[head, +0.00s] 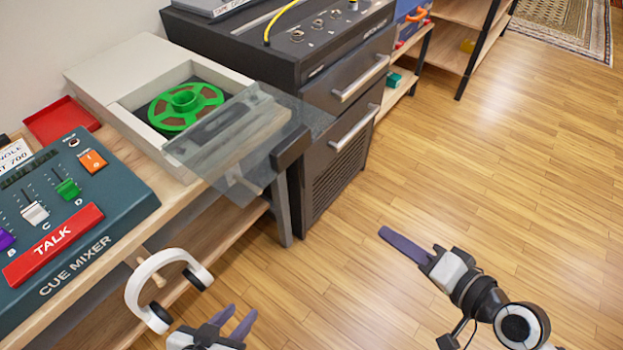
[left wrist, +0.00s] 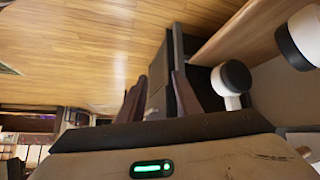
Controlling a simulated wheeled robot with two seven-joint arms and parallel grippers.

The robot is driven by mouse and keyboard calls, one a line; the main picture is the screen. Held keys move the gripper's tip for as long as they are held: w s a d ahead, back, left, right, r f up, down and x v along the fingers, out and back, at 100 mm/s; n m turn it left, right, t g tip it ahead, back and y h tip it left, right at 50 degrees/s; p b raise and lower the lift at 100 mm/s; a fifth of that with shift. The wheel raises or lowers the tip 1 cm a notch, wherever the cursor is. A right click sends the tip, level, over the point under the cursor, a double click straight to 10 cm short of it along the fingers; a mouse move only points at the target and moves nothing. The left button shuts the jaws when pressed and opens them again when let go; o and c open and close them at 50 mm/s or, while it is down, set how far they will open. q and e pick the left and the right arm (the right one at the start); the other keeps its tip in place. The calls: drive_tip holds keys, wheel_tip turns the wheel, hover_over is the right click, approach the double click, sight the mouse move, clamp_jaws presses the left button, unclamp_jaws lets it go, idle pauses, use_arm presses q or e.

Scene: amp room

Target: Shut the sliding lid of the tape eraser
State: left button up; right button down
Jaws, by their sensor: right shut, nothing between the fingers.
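The tape eraser (head: 118,78) is a pale box on the bench with a green reel (head: 185,105) in its open well. Its clear sliding lid (head: 225,140) is drawn out to the right, leaving most of the reel uncovered and overhanging the bench edge. A dark handle bar (head: 291,147) runs along the lid's outer end. My left gripper (head: 238,321) is open and empty, low in front of the bench and apart from the lid; its fingers also show in the left wrist view (left wrist: 157,97). My right gripper (head: 384,233) is shut and empty over the floor, right of the lid.
White headphones (head: 150,285) hang from a peg at the bench front, close beside my left gripper. A cue mixer (head: 75,210) and a red tray (head: 62,120) sit left of the eraser. A dark cabinet (head: 340,110) stands behind the lid. The wooden floor at right is clear.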

sight(299, 153)
drive_tip(key=a+r+m+y+b, duration=0.1)
drive_tip(key=a+r+y+b, duration=0.15)
drive_tip(key=r, duration=0.35)
drive_tip(key=a+r+m+y+b, duration=0.1)
drive_tip(key=r+y+b, duration=0.1)
drive_tip(key=r+y, duration=0.25)
drive_tip(key=shift+h, duration=0.3)
drive_tip(key=x, duration=0.4)
drive_tip(key=p+x, duration=0.1)
drive_tip(key=x, duration=0.3)
drive_tip(key=r+p+x, duration=0.1)
drive_tip(key=x, duration=0.4)
drive_tip(key=shift+s, duration=0.1)
drive_tip(key=shift+w+a+f+p, duration=0.1)
drive_tip(key=shift+w+a+p, duration=0.2)
drive_tip(key=shift+w+a, duration=0.15)
